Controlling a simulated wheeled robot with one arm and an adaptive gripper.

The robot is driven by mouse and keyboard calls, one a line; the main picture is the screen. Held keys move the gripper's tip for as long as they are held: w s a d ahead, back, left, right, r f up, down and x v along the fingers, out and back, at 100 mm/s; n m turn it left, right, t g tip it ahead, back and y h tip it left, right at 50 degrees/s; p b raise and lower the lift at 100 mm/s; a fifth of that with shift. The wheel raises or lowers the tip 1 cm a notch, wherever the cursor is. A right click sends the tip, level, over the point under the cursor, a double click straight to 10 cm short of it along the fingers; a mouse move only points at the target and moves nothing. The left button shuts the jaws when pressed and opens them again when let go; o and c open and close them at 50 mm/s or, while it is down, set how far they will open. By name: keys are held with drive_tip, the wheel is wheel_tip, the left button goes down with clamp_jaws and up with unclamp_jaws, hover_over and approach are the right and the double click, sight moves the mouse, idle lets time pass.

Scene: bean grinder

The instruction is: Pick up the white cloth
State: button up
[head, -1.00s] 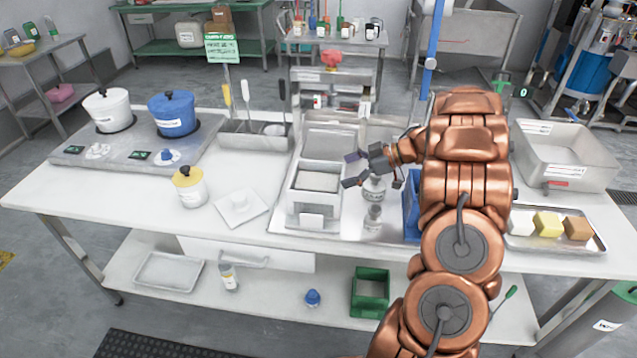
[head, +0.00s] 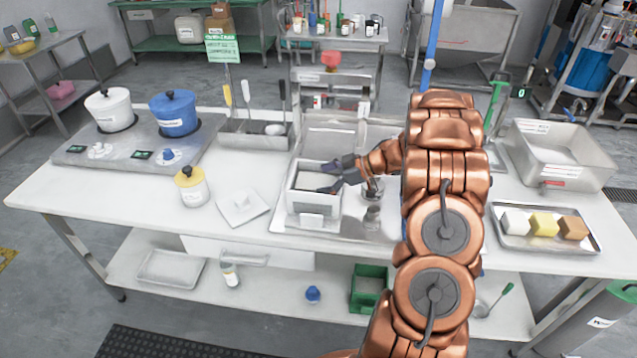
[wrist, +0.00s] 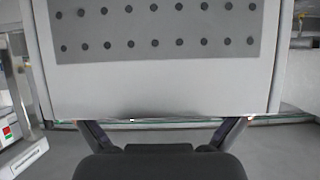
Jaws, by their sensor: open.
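A white block (head: 515,222), which looks like a folded cloth, lies at the left end of a metal tray (head: 575,247) on the right of the table, beside a yellow one and a brown one. My gripper (head: 326,177) is over the open white box of the machine at the table's middle, well left of that tray. Its fingers are apart and empty, and also show at the bottom of the wrist view (wrist: 165,128). The white block is not in the wrist view.
A pale panel with rows of dark holes (wrist: 155,30) fills the top of the wrist view. A deep metal bin (head: 560,160) stands behind the tray.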

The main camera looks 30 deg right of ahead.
sight(322, 184)
drive_tip(key=shift+s+f, duration=0.1)
drive_tip(key=shift+f, duration=0.15)
drive_tip(key=c, duration=1)
drive_tip(key=shift+r, duration=0.15)
drive_tip(key=shift+r, duration=0.25)
drive_tip(key=shift+a+r+b, duration=0.15)
drive_tip(key=shift+r+b, duration=0.25)
drive_tip(key=shift+r, duration=0.35)
drive_tip(key=shift+a+r+b, duration=0.15)
drive_tip(key=shift+r+b, duration=0.25)
drive_tip(key=shift+r, duration=0.35)
drive_tip(key=shift+s+a+r+b, duration=0.25)
drive_tip(key=shift+s+a+b, duration=0.45)
drive_tip(key=shift+a, duration=1.75)
drive_tip(key=shift+s+a+r+b, duration=0.3)
drive_tip(key=shift+s+a+b, duration=0.35)
drive_tip(key=shift+a, duration=1.8)
drive_tip(key=shift+s+a+r+b, duration=0.25)
drive_tip(key=shift+s+a+b, duration=0.45)
drive_tip(key=shift+a, duration=1.75)
